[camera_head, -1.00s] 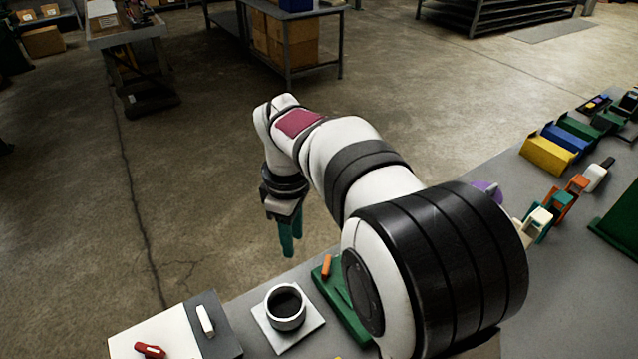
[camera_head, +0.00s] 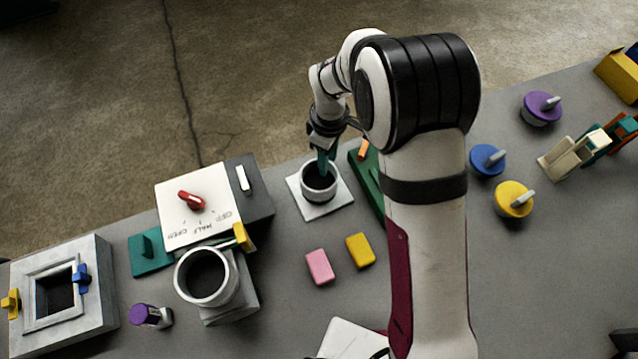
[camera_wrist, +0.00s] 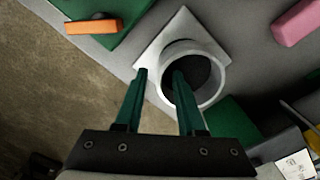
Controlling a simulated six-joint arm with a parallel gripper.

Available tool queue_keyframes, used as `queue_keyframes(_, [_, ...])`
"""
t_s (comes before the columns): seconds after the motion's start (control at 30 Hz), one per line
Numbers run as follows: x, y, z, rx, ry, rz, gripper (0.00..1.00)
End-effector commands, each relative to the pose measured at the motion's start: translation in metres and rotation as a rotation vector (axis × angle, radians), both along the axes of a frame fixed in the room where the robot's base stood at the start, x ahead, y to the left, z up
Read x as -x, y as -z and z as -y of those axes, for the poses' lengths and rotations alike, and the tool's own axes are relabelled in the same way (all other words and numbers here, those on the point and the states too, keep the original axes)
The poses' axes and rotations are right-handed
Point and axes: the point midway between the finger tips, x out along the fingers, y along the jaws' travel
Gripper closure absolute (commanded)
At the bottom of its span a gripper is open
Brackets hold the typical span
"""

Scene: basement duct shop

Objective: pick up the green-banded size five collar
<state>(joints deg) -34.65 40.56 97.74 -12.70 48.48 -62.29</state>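I see no collar with a clear green band; my arm hides part of the bench. A white ring-shaped collar (camera_head: 319,198) with a dark inside stands on a square white plate (camera_head: 341,207) near the bench's far edge. The collar also shows in the wrist view (camera_wrist: 221,80), on its plate (camera_wrist: 151,48). My gripper (camera_head: 323,163) is at this collar, pointing down. In the wrist view my gripper (camera_wrist: 160,73) has its green fingers apart, one over the collar's opening and one outside its near wall. I cannot tell whether they touch it.
A pink block (camera_head: 319,267) and a yellow block (camera_head: 360,250) lie near the plate. A green board (camera_head: 368,181) is right of it, a white switch panel (camera_head: 185,225) left. A larger grey cylinder (camera_head: 207,277) and purple (camera_head: 541,108), blue (camera_head: 487,160) and yellow (camera_head: 513,199) handled discs stand farther off.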

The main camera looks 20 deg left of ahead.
Motion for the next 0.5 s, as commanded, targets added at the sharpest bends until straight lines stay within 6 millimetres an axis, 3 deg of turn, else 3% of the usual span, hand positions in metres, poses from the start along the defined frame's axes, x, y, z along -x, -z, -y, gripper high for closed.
queue_keyframes(0.13, [0.0, -0.0004, 0.0001, 0.0, 0.001, 0.0, 0.65])
queue_keyframes(0.33, [0.0, -0.0007, 0.0001, 0.0, 0.001, -0.001, 1.0])
queue_keyframes(0.5, [0.0, -0.0008, 0.0001, 0.0, 0.001, -0.001, 1.0])
